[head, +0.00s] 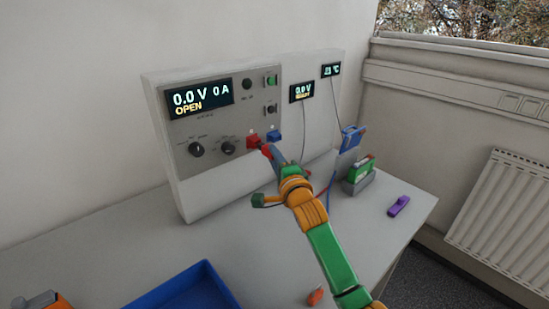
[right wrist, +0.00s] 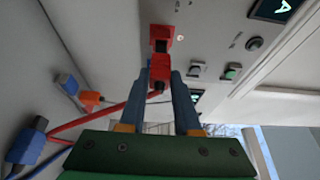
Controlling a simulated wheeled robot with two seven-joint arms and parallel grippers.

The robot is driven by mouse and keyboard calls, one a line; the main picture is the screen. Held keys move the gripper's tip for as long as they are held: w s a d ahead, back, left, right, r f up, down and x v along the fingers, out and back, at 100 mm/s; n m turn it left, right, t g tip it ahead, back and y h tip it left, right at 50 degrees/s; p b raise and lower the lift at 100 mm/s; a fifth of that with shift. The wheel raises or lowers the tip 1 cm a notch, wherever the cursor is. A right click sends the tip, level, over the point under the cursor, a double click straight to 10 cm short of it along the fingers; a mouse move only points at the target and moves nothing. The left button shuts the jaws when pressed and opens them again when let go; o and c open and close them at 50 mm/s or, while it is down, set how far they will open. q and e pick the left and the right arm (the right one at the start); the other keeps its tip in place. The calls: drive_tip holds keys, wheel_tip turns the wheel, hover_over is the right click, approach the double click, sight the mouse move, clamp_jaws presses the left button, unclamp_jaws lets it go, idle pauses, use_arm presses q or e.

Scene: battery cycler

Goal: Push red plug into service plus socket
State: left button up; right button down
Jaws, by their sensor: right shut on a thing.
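The red service plus socket (head: 253,141) is on the lower right of the cycler's front panel, left of a blue socket (head: 273,136). In the right wrist view the red socket (right wrist: 161,36) is straight ahead with a dark opening. My right gripper (head: 268,152) is at the panel, shut on the red plug (right wrist: 156,80), which sits between its two fingers (right wrist: 163,78). The plug is lined up just in front of the socket; I cannot tell whether its tip is inside. A red cable (right wrist: 105,113) runs from it. My left gripper is not seen.
The panel display (head: 199,97) reads 0.0 V, 0 A, OPEN. Right of my arm are a blue clip (head: 352,138), a green block (head: 361,170) in a grey holder and a purple object (head: 399,206).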

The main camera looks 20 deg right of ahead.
sight(268, 154)
drive_tip(key=shift+w+a+b, duration=0.25)
drive_tip(key=shift+w+b, duration=0.15)
drive_tip(key=shift+w, duration=0.35)
idle(0.7)
idle(0.6)
drive_tip(key=shift+w+a+b, duration=0.3)
drive_tip(key=shift+w+b, duration=0.05)
drive_tip(key=shift+w, duration=0.4)
idle(0.5)
drive_tip(key=c, duration=0.5)
unclamp_jaws()
drive_tip(key=shift+s, duration=0.1)
